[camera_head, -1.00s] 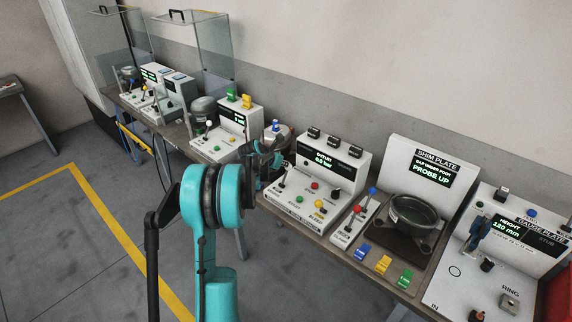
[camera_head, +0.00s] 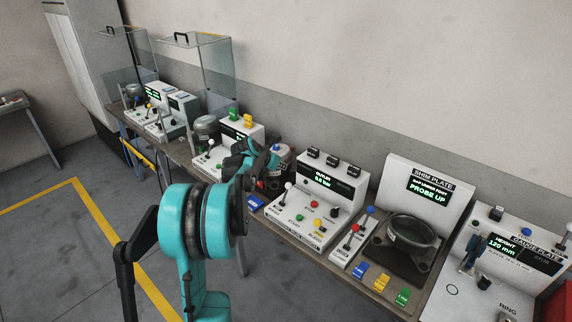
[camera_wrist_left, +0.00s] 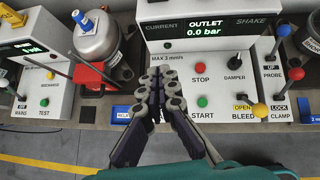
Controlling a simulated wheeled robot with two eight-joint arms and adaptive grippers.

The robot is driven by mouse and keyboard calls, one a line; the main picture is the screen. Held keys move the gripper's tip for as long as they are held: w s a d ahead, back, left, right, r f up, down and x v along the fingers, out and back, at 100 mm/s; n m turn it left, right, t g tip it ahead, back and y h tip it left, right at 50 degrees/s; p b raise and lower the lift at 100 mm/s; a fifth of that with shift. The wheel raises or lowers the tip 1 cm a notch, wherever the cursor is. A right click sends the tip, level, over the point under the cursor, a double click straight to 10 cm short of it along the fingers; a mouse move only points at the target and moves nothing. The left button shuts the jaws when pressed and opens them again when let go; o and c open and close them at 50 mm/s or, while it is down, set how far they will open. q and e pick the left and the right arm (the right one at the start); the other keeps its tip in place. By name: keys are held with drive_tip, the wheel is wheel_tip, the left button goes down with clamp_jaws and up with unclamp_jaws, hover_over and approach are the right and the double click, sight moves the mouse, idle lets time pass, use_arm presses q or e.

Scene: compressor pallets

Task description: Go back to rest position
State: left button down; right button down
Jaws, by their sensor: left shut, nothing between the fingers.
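My left gripper (camera_head: 262,160) shows small and partly hidden behind my own teal wrist in the head view, over the bench near the outlet station (camera_head: 316,200). In the left wrist view the gripper (camera_wrist_left: 168,78) has its dark fingers together with nothing between them. The fingers appear in front of the outlet station (camera_wrist_left: 215,60), left of its red STOP (camera_wrist_left: 199,68) and green START (camera_wrist_left: 202,101) buttons. I cannot tell whether they touch it. The outlet display reads 0.0 bar. My right gripper is in neither view.
The bench (camera_head: 272,222) runs along the wall with several stations. The shim plate station (camera_head: 428,180) and gauge plate station (camera_head: 520,255) stand to the right. A compressor (camera_wrist_left: 96,38) stands left of the outlet station. Open floor (camera_head: 60,240) lies left of the bench.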

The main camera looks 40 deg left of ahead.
use_arm(q)
drive_tip(key=shift+d, duration=0.1)
drive_tip(key=s+d+r+m+g+b, duration=0.1)
drive_tip(key=s+d+m, duration=0.6)
drive_tip(key=d, duration=0.4)
drive_tip(key=s+d+r+m+g+b, duration=0.15)
drive_tip(key=s+d+m, duration=0.25)
drive_tip(key=d+m, duration=0.6)
drive_tip(key=s+d+f+m+b, duration=0.1)
drive_tip(key=s+d+f+m, duration=0.3)
drive_tip(key=s+d+m, duration=0.3)
drive_tip(key=s+d+f+m+b, duration=0.1)
drive_tip(key=s+d+f+m, duration=0.4)
drive_tip(key=s+m, duration=0.8)
drive_tip(key=shift+s+d+h, duration=0.15)
drive_tip(key=shift+d+h, duration=0.15)
drive_tip(key=shift+d, duration=0.6)
